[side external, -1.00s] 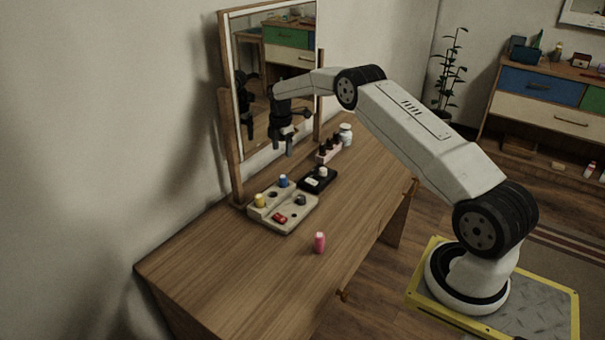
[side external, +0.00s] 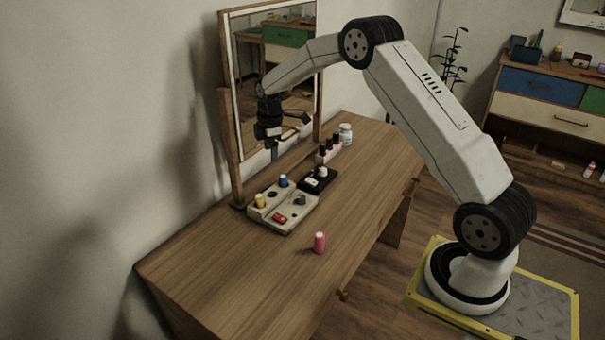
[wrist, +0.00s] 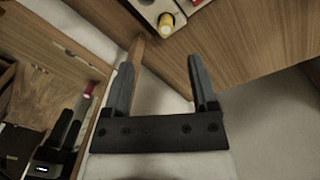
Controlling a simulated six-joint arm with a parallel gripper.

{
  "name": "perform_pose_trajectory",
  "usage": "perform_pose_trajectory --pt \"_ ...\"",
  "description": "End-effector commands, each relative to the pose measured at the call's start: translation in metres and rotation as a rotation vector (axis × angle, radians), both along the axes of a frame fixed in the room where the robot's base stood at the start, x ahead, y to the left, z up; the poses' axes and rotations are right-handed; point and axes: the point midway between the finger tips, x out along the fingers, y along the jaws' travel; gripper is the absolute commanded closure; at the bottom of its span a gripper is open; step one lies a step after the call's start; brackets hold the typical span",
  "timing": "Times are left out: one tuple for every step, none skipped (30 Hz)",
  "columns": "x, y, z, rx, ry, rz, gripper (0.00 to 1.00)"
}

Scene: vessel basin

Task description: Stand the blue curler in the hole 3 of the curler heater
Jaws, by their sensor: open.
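The blue curler (side external: 284,181) stands upright in the rear, raised row of the beige curler heater (side external: 289,228). A yellow curler (side external: 260,201) stands at the left end of that row, and it also shows in the wrist view (wrist: 166,22), beside a corner of the heater (wrist: 150,12). A red curler (side external: 280,218) lies on the heater's front part, near a dark grey piece (side external: 300,200). My gripper (side external: 275,154) is above and behind the heater, close to the mirror. In the wrist view its fingers (wrist: 162,75) are spread and empty. The blue curler is not seen there.
The mirror (side external: 295,95) stands close behind my gripper. A pink curler-like piece (side external: 320,243) stands in front of the heater. A black tray (side external: 330,178), a bottle rack (side external: 328,154) and a white jar (side external: 346,135) are to the right. The table's left front is clear.

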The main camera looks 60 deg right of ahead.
Motion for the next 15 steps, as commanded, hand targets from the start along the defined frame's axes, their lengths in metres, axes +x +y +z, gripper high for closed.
perform_pose_trajectory --pt "-0.007 0.011 0.007 0.001 -0.010 -0.037 0.25" --pt "-0.011 0.017 0.009 0.003 -0.014 -0.062 0.25" --pt "-0.016 0.024 0.012 0.005 -0.020 -0.093 0.25" --pt "-0.020 0.030 0.015 0.006 -0.025 -0.118 0.25" --pt "-0.025 0.035 0.017 0.008 -0.030 -0.144 0.25" --pt "-0.031 0.042 0.020 0.011 -0.037 -0.177 0.25" --pt "-0.036 0.048 0.022 0.012 -0.042 -0.202 0.25" --pt "-0.041 0.053 0.024 0.015 -0.047 -0.227 0.25" --pt "-0.049 0.060 0.027 0.018 -0.053 -0.260 0.25" --pt "-0.055 0.065 0.028 0.021 -0.057 -0.285 0.25" --pt "-0.060 0.070 0.030 0.024 -0.062 -0.309 0.25" --pt "-0.068 0.077 0.032 0.028 -0.069 -0.343 0.25" --pt "-0.074 0.082 0.034 0.031 -0.074 -0.367 0.25" --pt "-0.081 0.087 0.035 0.035 -0.078 -0.392 0.25" --pt "-0.089 0.093 0.036 0.040 -0.085 -0.425 0.25"
